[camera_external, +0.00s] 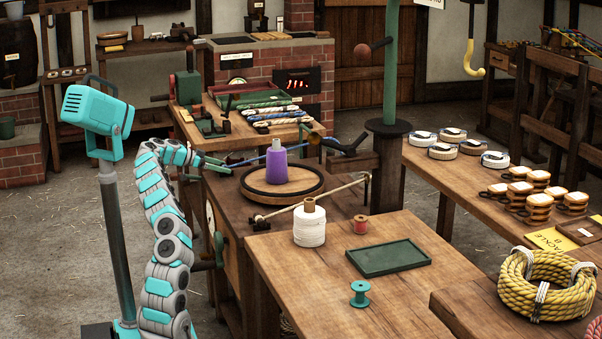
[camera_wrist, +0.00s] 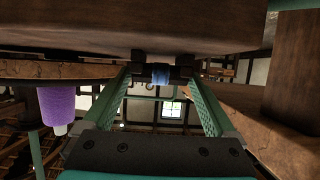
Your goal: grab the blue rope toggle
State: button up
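In the external view, a thin blue length (camera_external: 248,158), which looks like the blue rope toggle, runs from my gripper (camera_external: 219,163) towards the turntable. In the wrist view, a small blue piece (camera_wrist: 160,74) sits ahead between the ends of my gripper's two green fingers (camera_wrist: 161,85). Dark blocks stand close on both sides of the blue piece. I cannot tell whether they are fingertip pads pressing on it or part of its mount. The fingers stand apart, with background showing between them.
A purple spool (camera_external: 279,167) stands on the round turntable (camera_external: 249,188) just right of my gripper; it also shows in the wrist view (camera_wrist: 58,105). A dark wooden mass (camera_wrist: 60,30) fills the top of the wrist view. A white twine spool (camera_external: 309,228) and green tray (camera_external: 390,262) lie nearer.

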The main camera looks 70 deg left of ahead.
jog(key=c, duration=1)
jog(key=shift+o, duration=0.2)
